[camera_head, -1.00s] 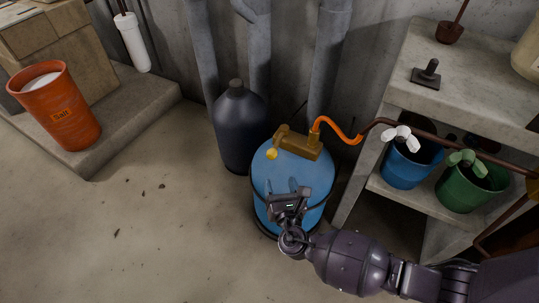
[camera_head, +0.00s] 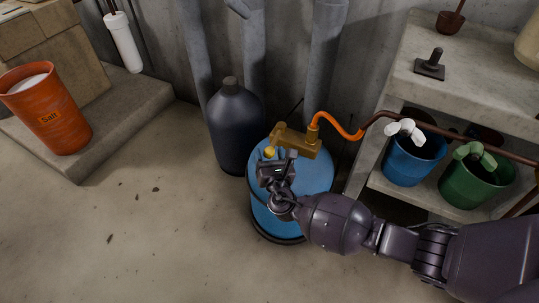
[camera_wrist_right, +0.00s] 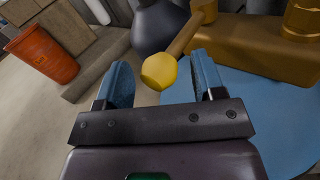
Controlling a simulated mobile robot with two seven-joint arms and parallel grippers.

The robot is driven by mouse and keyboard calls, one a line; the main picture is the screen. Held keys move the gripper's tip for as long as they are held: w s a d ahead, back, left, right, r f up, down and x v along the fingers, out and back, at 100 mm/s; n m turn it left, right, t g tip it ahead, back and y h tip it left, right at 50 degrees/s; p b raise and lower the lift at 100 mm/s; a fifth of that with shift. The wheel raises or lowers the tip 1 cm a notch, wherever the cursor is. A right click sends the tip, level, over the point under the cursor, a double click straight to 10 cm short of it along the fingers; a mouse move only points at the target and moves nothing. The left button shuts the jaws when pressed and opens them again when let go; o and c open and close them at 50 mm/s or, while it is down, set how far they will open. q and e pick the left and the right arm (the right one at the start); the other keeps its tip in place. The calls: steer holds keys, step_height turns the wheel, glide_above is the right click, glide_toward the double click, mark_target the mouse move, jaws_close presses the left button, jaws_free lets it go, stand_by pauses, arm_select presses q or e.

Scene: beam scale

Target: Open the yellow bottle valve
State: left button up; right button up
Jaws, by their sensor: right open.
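The yellow valve knob (camera_head: 269,152) sits at the left end of the brass valve body (camera_head: 298,142), on top of the blue bottle (camera_head: 318,181). My right gripper (camera_head: 276,161) is over the blue bottle's top, just in front of the knob. In the right wrist view the yellow knob (camera_wrist_right: 159,71) appears between the two blue-padded fingertips (camera_wrist_right: 163,80), a little beyond them. The fingers are apart and nothing is held. The brass body (camera_wrist_right: 262,46) lies to the right of the fingers there. My left gripper does not show.
An orange hose (camera_head: 338,127) runs from the valve to a brown pipe. A dark bottle (camera_head: 236,125) stands close behind left. A concrete shelf (camera_head: 472,90) with blue (camera_head: 408,165) and green (camera_head: 465,185) buckets is at right. Open floor lies left.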

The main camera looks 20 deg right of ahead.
jaws_close()
stand_by(0.3)
